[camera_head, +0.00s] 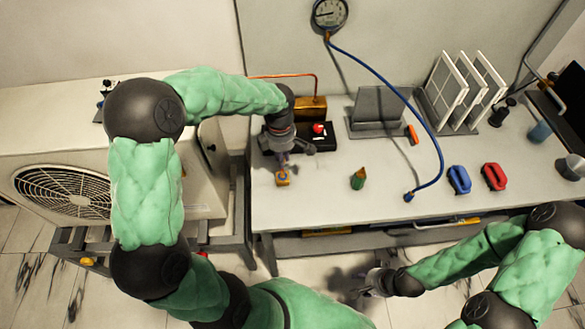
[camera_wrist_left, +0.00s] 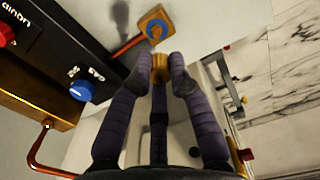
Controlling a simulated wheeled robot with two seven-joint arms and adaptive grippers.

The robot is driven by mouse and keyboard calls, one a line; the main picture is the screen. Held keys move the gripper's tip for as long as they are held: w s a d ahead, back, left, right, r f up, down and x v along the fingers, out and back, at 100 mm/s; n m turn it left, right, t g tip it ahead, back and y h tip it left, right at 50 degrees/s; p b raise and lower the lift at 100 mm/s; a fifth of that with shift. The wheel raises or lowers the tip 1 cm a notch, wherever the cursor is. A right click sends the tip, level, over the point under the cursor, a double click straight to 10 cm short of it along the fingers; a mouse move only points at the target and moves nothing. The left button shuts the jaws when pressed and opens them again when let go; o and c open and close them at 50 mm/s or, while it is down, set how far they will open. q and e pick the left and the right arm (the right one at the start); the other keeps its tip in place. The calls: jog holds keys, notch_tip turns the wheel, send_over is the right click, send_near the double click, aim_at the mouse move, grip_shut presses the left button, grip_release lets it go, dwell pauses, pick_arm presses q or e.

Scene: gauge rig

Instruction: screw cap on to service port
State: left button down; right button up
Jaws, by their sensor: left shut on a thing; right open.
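My left gripper (camera_head: 283,160) reaches down over the left part of the workbench. In the left wrist view its fingertips (camera_wrist_left: 160,76) are shut on a small brass-coloured piece that looks like the cap (camera_wrist_left: 159,66). Just beyond the cap is a small orange-brown block with a round blue top (camera_wrist_left: 155,27); the block also shows in the head view (camera_head: 283,179), under the gripper. I cannot tell whether the cap touches it, or whether this block is the service port. My right gripper (camera_head: 362,284) is open and empty, low in front of the workbench.
A brass block (camera_head: 312,104) with a copper pipe and a black box with a red knob (camera_head: 318,128) stand behind the left gripper.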

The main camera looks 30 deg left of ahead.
pick_arm(q)
jog(key=shift+w+a+f, duration=0.1)
jog(key=shift+w+a, duration=0.15)
jog(key=shift+w, duration=0.05)
jog(key=shift+f+b, duration=2.15)
jog(key=shift+f, duration=0.45)
jog(key=shift+f+b, duration=1.25)
jog(key=shift+f, duration=0.05)
dwell(0.7)
